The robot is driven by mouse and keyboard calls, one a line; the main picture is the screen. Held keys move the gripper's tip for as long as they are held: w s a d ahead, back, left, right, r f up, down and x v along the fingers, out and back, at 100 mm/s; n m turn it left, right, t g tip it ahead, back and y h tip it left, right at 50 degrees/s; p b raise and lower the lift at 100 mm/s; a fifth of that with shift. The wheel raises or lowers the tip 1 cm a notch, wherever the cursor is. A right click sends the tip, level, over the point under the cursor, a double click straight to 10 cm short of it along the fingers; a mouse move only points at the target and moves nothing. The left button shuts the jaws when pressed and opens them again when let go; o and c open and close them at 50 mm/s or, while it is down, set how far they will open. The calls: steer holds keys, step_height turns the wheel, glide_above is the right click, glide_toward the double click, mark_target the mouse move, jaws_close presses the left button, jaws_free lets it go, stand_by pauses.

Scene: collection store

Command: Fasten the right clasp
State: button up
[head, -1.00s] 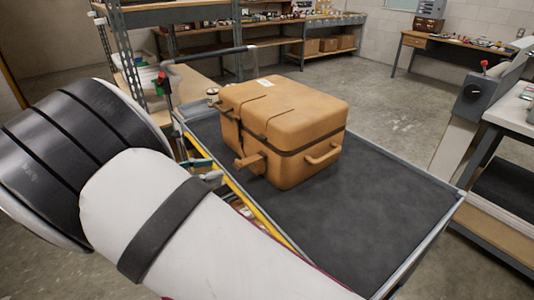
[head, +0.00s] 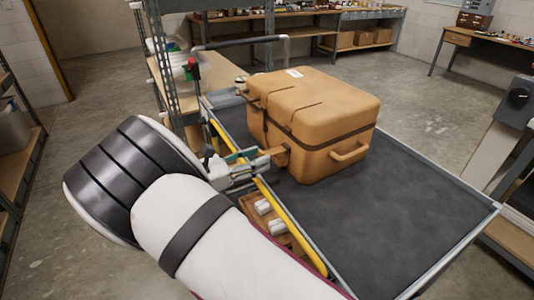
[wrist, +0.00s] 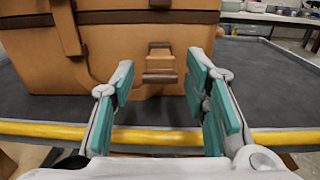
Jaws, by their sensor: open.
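A tan case (head: 318,100) with a dark band round its lid seam stands closed on a dark-topped cart. The right clasp (wrist: 160,64) is a tan piece with brown ends on the near side of the case. It seems to stick outward, and in the head view it shows as a tan tab (head: 280,154). My gripper (wrist: 160,88) is open, its teal pads to either side of the clasp in the wrist picture. The fingers look short of the clasp and empty. A brown strap or fitting (wrist: 70,35) shows to the left; its state is unclear.
The cart top (head: 400,205) is bare to the right of the case. A yellow rail (wrist: 150,136) runs along the cart's near edge, under my gripper. A carrying handle (head: 350,152) juts from the case's right side. Shelving (head: 270,30) stands behind.

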mark_target(267, 153)
steer(key=shift+x, duration=1.9)
steer(key=shift+c, duration=0.6)
jaws_close()
